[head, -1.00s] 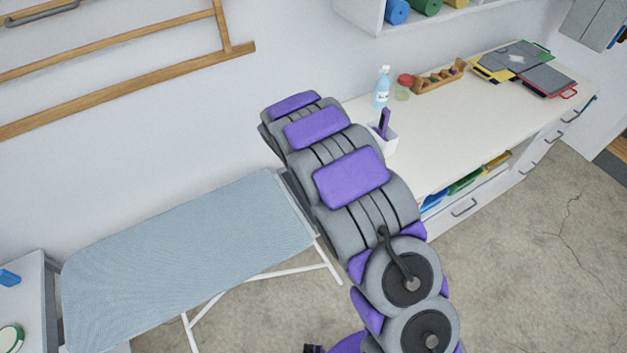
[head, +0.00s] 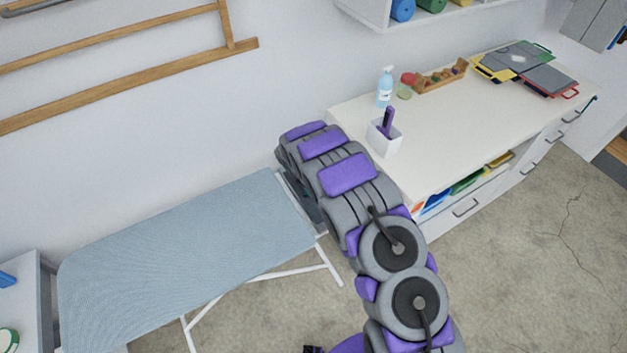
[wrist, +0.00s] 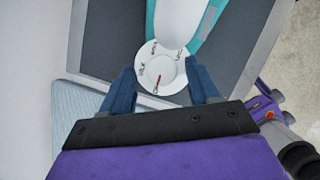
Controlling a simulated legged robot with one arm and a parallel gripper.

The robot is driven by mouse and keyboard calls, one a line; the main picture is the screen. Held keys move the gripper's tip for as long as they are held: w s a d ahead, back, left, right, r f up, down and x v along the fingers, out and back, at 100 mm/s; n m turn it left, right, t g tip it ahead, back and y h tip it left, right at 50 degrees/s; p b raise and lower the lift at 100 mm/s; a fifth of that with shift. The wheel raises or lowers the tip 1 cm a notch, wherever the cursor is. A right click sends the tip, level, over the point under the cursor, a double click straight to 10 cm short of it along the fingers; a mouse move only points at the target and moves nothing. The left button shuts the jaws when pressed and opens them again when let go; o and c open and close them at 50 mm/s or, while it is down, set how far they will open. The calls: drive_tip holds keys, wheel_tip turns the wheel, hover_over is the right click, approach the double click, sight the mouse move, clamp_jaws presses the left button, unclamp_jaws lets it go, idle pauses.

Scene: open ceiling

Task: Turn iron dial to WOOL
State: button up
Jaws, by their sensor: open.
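In the wrist view, the iron (wrist: 208,22) has a white and teal body and rests on a dark grey plate (wrist: 110,40). Its round white dial (wrist: 170,76) has a ring of small lettering, too small to read surely, and a thin red pointer mark (wrist: 157,84) directed toward the bottom of the picture. My gripper (wrist: 160,70) is open, its two blue fingers on either side of the dial. I cannot tell whether they touch it. In the head view my arm hides the iron and my gripper.
The blue-grey ironing board (head: 180,250) is left of my arm. On the right, a white counter (head: 450,130) holds a white cup (head: 385,138), a spray bottle (head: 385,87), a wooden rack (head: 440,77) and folders (head: 525,65). The floor (head: 520,260) is clear at lower right.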

drive_tip(key=shift+a, duration=0.5)
drive_tip(key=shift+d+r, duration=0.1)
drive_tip(key=shift+d, duration=0.95)
drive_tip(key=c, duration=0.5)
drive_tip(key=shift+c, duration=1.4)
drive_tip(key=shift+a, duration=0.4)
drive_tip(key=shift+c, duration=1.3)
drive_tip(key=shift+a, duration=0.15)
